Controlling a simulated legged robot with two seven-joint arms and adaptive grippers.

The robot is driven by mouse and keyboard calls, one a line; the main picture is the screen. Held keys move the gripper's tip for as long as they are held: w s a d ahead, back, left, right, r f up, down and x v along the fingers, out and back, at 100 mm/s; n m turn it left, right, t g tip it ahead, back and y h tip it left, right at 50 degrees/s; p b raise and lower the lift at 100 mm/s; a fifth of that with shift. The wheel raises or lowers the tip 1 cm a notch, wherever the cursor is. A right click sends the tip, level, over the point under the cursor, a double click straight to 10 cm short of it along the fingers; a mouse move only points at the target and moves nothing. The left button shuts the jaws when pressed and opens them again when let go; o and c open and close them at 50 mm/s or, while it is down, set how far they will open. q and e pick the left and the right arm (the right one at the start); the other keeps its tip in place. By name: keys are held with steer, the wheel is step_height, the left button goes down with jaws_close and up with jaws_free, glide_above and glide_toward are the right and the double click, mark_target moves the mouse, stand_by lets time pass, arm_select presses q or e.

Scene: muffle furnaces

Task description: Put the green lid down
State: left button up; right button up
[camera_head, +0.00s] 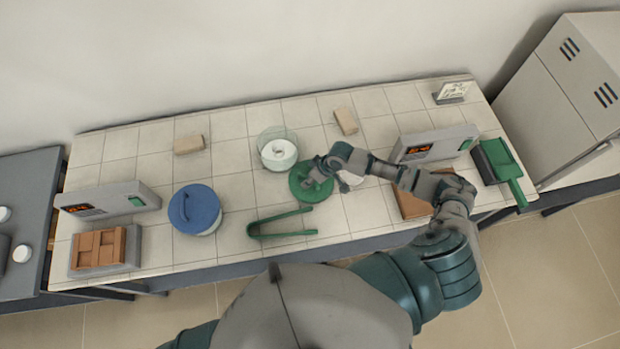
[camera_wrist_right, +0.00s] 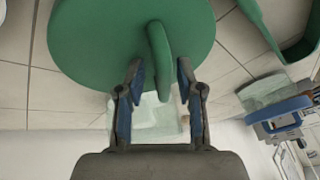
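The green lid (camera_head: 309,189) is a round disc with a raised bar handle. In the head view it lies near the middle of the tiled table, in front of the glass jar (camera_head: 278,153), which stands uncovered with something white inside. My right gripper (camera_head: 318,175) is at the lid. In the right wrist view, the lid (camera_wrist_right: 95,35) fills the top, and its handle (camera_wrist_right: 158,60) stands between the two fingers of the gripper (camera_wrist_right: 159,75). The fingers are spread, with a gap on each side of the handle. My left gripper is not in view.
Green tongs (camera_head: 280,232) lie in front of the lid. A blue-lidded container (camera_head: 195,209) stands to the left. Tan blocks (camera_head: 189,144) (camera_head: 346,121) lie behind. Grey furnace units stand at left (camera_head: 108,203) and right (camera_head: 433,146). A green dustpan (camera_head: 505,170) is at the right edge.

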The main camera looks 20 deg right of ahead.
steer(key=shift+d+r, duration=0.15)
steer(key=shift+d, duration=0.1)
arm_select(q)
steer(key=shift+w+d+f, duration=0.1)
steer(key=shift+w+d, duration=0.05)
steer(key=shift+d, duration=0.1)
arm_select(e)
steer(key=v, duration=1.1)
steer(key=shift+r, duration=0.35)
steer(key=shift+s+a, duration=0.1)
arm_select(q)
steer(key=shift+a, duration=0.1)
arm_select(e)
steer(key=shift+s, duration=0.15)
